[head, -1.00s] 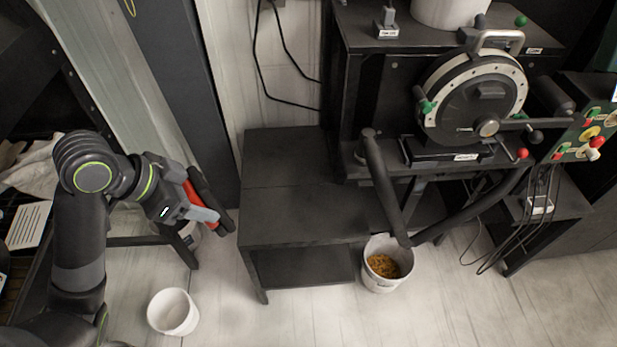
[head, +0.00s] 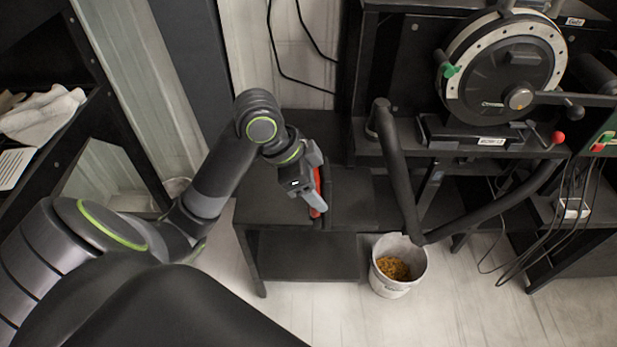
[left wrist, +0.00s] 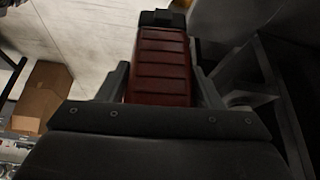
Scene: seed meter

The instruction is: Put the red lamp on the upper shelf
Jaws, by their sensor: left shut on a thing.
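The red lamp (head: 317,190) is a slim red and black piece held in my left gripper (head: 313,196). In the left wrist view the lamp's ribbed dark red body (left wrist: 162,68) sits between the two fingers, with a black end at the top. The gripper is shut on it. In the head view the gripper and lamp are over the black two-level shelf unit (head: 255,215), in front of its upper surface; whether they touch it I cannot tell. Much of the lamp is hidden by the gripper. My right gripper is not in view.
A white bucket of yellow seed (head: 398,283) stands on the floor right of the unit. A thick black tube (head: 392,170) rises beside the round seed meter (head: 508,70). Cables (head: 545,230) hang at right. Another shelf with a white cloth (head: 42,112) is at left.

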